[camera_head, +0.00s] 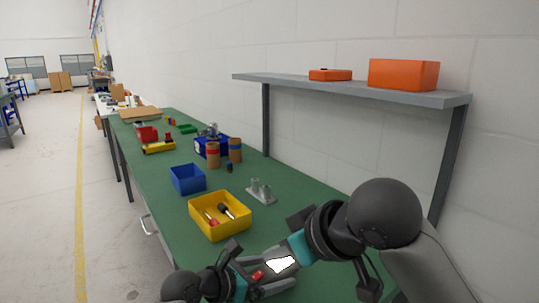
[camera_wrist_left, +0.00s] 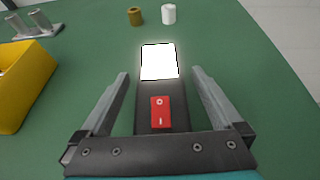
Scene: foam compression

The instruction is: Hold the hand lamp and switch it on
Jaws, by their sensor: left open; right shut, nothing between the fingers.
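The hand lamp has a dark body, a red rocker switch (camera_wrist_left: 160,112) and a bright white panel. The panel glows in the left wrist view (camera_wrist_left: 159,61) and shows white in the head view (camera_head: 281,264). My left gripper (camera_wrist_left: 159,72) is open, with one finger on each side of the lamp body and a gap on both sides. In the head view my left gripper (camera_head: 292,283) is low in the middle, at the bench's near end.
A yellow bin (camera_head: 220,216) holding tools stands left of the lamp on the green bench (camera_head: 300,197). A metal fixture (camera_head: 261,192), a blue bin (camera_head: 187,179) and brown cylinders (camera_head: 213,155) stand farther back. A grey shelf (camera_head: 350,88) with orange boxes (camera_head: 404,74) overhangs the right side.

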